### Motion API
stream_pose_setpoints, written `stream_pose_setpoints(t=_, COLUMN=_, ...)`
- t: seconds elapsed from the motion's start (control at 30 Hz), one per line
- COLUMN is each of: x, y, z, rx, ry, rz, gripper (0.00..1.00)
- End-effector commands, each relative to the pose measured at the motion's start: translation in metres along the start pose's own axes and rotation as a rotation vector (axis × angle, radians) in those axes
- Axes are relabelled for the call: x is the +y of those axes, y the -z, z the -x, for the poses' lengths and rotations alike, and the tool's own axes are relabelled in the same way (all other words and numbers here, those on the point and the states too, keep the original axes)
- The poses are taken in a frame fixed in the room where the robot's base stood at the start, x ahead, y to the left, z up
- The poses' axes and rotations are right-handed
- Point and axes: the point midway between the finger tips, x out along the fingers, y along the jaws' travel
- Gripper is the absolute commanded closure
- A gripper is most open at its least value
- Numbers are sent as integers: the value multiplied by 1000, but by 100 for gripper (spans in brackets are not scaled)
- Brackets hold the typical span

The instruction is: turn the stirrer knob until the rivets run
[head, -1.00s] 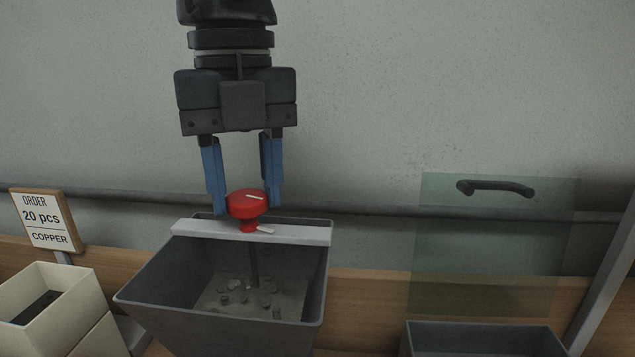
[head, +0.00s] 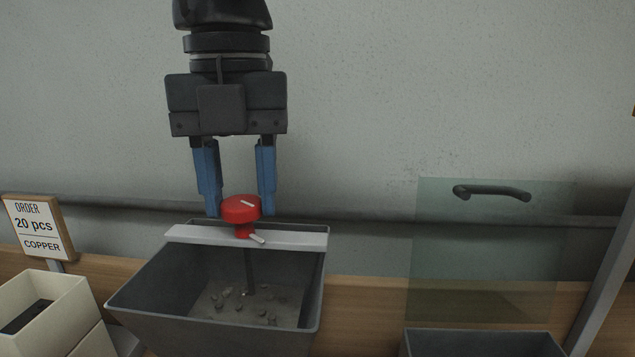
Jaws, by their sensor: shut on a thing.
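A thin dark shaft (head: 249,270) goes down from the bar into the hopper. Several small greyish rivets (head: 240,296) lie on the hopper floor. My gripper (head: 238,208) comes down from above, with its blue fingers on either side of the knob, shut on it.
An order sign (head: 39,229) reading "20 pcs COPPER" stands at left, above a cream bin (head: 84,306). A clear greenish panel (head: 470,255) with a dark handle (head: 491,191) stands at right, behind another dark bin (head: 480,340). A grey wall is behind.

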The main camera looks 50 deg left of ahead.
Motion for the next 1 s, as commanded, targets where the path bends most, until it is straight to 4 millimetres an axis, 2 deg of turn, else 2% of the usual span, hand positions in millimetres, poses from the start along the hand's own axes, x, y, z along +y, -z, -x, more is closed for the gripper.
stream_pose_setpoints(t=0.07, x=0, y=0, z=1, rx=-1, ry=0, rz=0, gripper=86)
stream_pose_setpoints(t=0.1, x=0, y=0, z=1, rx=-1, ry=0, rz=0, gripper=54)
stream_pose_setpoints(t=0.33, x=0, y=0, z=0, rx=-1, ry=0, rz=1, gripper=32)
stream_pose_setpoints(t=0.67, x=0, y=0, z=5, rx=-2, ry=0, rz=1, gripper=31)
stream_pose_setpoints(t=1.0, x=0, y=0, z=56, rx=-3, ry=0, rz=0, gripper=31)
